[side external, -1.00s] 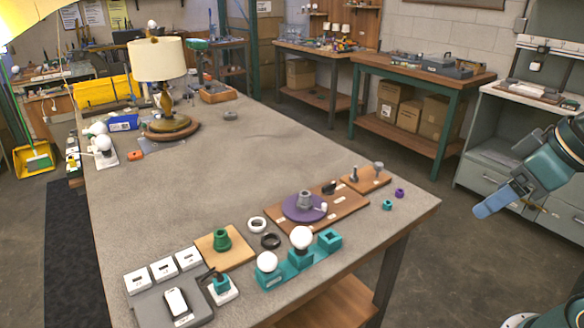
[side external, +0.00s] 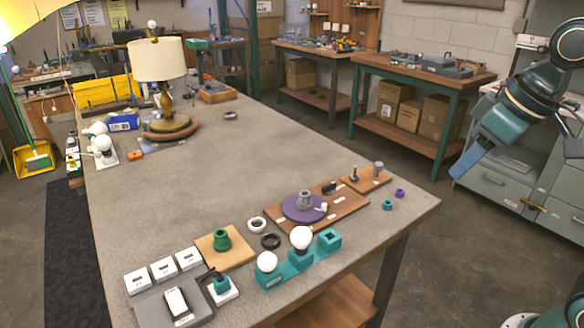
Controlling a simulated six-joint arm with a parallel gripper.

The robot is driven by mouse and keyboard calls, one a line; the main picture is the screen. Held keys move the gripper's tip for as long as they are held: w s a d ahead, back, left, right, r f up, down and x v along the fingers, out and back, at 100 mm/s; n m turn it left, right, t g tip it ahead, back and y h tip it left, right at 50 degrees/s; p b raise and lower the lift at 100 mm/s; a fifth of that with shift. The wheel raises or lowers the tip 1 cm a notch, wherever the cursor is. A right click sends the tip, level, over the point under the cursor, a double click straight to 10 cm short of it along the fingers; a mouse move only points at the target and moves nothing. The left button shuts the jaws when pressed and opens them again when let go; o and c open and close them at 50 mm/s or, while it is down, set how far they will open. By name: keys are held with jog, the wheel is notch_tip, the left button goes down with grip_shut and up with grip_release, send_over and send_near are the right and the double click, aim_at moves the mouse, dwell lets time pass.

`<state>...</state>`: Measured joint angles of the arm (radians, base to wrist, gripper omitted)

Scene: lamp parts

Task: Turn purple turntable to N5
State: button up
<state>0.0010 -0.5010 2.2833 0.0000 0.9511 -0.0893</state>
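The purple turntable (side external: 304,208) is a flat disc on a long brown wooden board (side external: 345,207) near the right front of the table. A grey stepped fitting stands on the disc, with a small white piece beside it near the rim. Labels on the board are too small to read. My gripper (side external: 456,176) is at the right, off the table's right edge and well apart from the turntable. Its blue end points down and left. I cannot make out a gap between the fingers. Nothing shows in it.
Teal blocks with white bulbs (side external: 301,241) stand just in front of the board. White and black rings (side external: 270,241) lie to its left. A smaller wooden board with pegs (side external: 367,178) sits behind right. Small teal and purple pieces (side external: 399,193) lie at right. The table's middle is clear.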

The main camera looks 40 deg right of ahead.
jog(key=w+n+g, duration=0.1)
jog(key=w, duration=0.8)
jog(key=n+g, duration=0.4)
send_over(324, 204)
notch_tip(324, 204, down, 14)
jog(key=shift+f, duration=0.2)
jog(key=shift+f, duration=0.1)
notch_tip(324, 204, down, 14)
jog(key=shift+r, duration=0.2)
grip_shut()
